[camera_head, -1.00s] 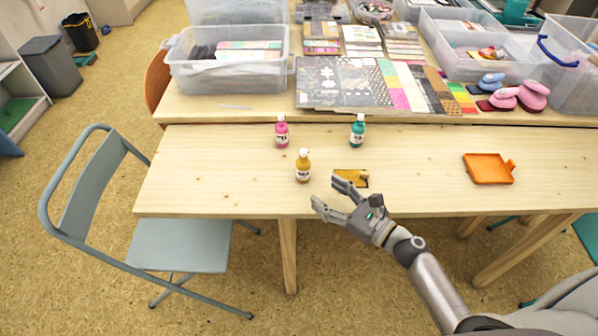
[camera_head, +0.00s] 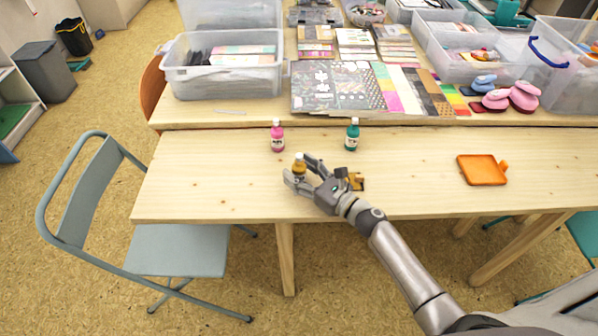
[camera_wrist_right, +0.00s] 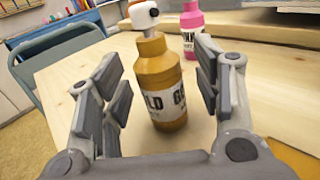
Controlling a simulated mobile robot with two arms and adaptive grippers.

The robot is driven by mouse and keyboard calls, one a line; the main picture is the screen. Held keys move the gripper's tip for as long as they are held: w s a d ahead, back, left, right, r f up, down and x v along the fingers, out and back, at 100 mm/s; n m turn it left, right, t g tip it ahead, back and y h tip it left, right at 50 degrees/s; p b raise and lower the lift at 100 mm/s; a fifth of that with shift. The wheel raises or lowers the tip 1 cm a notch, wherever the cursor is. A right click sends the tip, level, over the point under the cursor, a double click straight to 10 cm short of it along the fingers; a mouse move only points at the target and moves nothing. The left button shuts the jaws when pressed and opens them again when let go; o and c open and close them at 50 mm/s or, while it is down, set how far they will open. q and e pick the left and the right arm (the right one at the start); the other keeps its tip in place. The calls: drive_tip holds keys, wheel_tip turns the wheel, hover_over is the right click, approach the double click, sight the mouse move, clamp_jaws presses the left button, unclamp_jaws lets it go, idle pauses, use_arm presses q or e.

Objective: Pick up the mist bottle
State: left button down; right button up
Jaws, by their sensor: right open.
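The mist bottle (camera_head: 299,166) is a golden-yellow bottle with a white top and a label reading "GOLD" in part. It stands upright on the near wooden table. In the right wrist view the bottle (camera_wrist_right: 157,80) is between the fingers, with visible gaps on both sides. My right gripper (camera_head: 297,172) is open around it and partly hides its lower part in the head view. A pink bottle (camera_head: 277,138) and a teal bottle (camera_head: 352,137) stand behind it. The pink one also shows in the right wrist view (camera_wrist_right: 188,38). My left gripper is out of view.
A small yellow inkpad (camera_head: 357,182) lies beside my right wrist, partly hidden. Patterned paper sheets (camera_head: 340,88) and clear bins (camera_head: 222,75) fill the back table. The left of the near table is clear.

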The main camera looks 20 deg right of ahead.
drive_tip(key=shift+w+a, duration=0.2)
drive_tip(key=shift+w, duration=0.15)
drive_tip(key=c, duration=1.3)
drive_tip(key=shift+o, duration=0.2)
drive_tip(key=shift+r, duration=0.1)
